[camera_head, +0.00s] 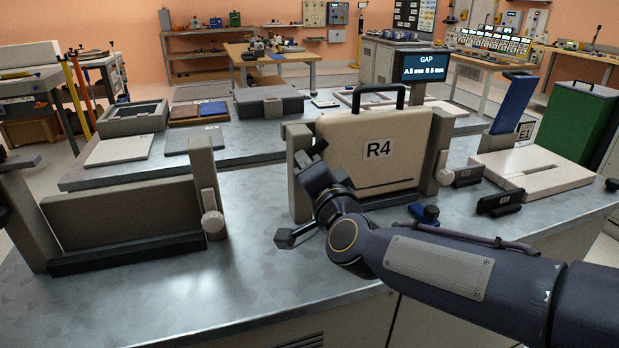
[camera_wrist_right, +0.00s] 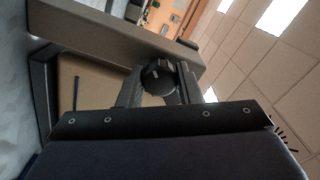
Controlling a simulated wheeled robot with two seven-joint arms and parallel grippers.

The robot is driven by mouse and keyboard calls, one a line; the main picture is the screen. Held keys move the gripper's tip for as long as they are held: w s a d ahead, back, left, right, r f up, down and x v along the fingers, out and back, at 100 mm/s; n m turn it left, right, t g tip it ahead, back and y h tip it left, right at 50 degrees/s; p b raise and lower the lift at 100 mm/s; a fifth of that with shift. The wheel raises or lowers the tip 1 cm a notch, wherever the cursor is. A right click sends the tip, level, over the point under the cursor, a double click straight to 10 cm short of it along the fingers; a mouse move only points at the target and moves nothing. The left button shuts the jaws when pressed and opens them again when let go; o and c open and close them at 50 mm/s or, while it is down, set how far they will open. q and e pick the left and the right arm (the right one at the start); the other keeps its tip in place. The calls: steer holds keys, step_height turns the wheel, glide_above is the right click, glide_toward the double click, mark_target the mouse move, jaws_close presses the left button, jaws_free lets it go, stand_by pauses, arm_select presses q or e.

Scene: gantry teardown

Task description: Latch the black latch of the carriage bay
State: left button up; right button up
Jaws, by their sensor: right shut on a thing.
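The carriage bay holds an upright beige panel marked R4 (camera_head: 350,155) with a black handle on top, between grey posts. My right gripper (camera_head: 311,163) is at the bay's left post (camera_head: 299,200). In the right wrist view, my right gripper (camera_wrist_right: 160,88) is shut on the black latch (camera_wrist_right: 158,76), a round dark knob against the grey post (camera_wrist_right: 120,38). The fingers lie on both sides of the knob. In the head view my gripper mostly hides the latch, so its exact turn cannot be told.
An empty grey bay (camera_head: 125,218) with a light knob stands on the left of the metal bench (camera_head: 245,280). A blue-and-black piece (camera_head: 424,213) and black blocks (camera_head: 499,202) lie right of the R4 bay. A GAP display (camera_head: 424,67) stands behind. The bench between the bays is clear.

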steer(key=m+b, duration=0.2)
steer(key=m, duration=0.3)
steer(key=shift+f+b, duration=0.15)
steer(key=shift+b, duration=0.25)
steer(key=shift+m+b, duration=0.7)
steer(key=shift+m, duration=1)
steer(key=o, duration=1)
steer(key=shift+c, duration=0.2)
